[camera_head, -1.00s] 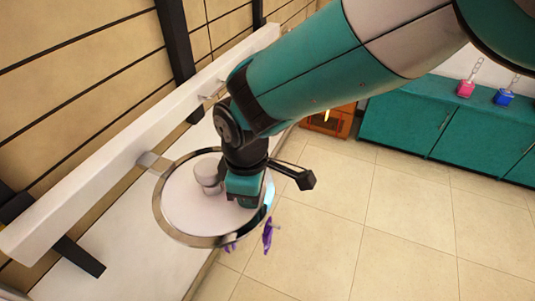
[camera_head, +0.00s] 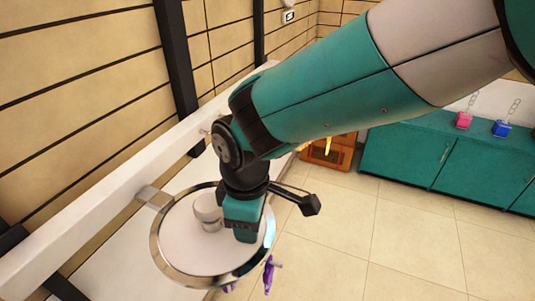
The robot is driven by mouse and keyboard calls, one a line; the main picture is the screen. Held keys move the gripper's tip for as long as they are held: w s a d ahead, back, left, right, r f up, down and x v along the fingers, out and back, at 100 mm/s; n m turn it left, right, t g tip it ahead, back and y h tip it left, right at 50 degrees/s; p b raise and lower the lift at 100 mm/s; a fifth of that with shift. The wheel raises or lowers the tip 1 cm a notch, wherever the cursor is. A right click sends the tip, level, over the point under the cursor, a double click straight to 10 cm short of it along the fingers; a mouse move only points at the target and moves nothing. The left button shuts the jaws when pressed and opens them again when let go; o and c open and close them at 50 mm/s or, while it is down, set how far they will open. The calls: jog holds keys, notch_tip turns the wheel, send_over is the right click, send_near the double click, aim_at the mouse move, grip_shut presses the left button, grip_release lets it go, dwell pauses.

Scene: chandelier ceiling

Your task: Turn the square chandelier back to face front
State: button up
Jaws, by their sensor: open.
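I cannot make out a square chandelier for certain. A round white disc with a shiny metal rim (camera_head: 180,250) is held by a bracket to the long white beam at left. A small white rounded knob (camera_head: 208,212) stands on the disc. My gripper (camera_head: 243,228) is in front of the disc, just right of the knob, and covers part of the disc. My gripper is open; its fingertips are hard to make out, and I cannot tell whether it touches the disc. A small purple piece (camera_head: 268,275) shows below the disc's right edge, partly hidden.
The white beam (camera_head: 95,220) runs along the panelled wall at left. A lit fireplace (camera_head: 328,152) stands at the back. The tiled floor (camera_head: 400,240) at right is clear.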

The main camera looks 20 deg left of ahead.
notch_tip(320, 180, up, 15)
jog(key=b, duration=0.2)
jog(key=shift+f+b, duration=0.15)
jog(key=shift+b, duration=0.15)
jog(key=d+m+y, duration=0.2)
jog(key=d+m, duration=0.4)
jog(key=d, duration=1.3)
jog(key=s+d+f+m+y+b, duration=0.1)
jog(key=s+d+f+m+y, duration=0.1)
jog(key=s+d+f+m, duration=0.3)
jog(key=s+d+m, duration=0.1)
jog(key=s+d, duration=0.2)
jog(key=shift+d, duration=0.3)
jog(key=shift+s+a, duration=0.1)
jog(key=shift+s, duration=0.05)
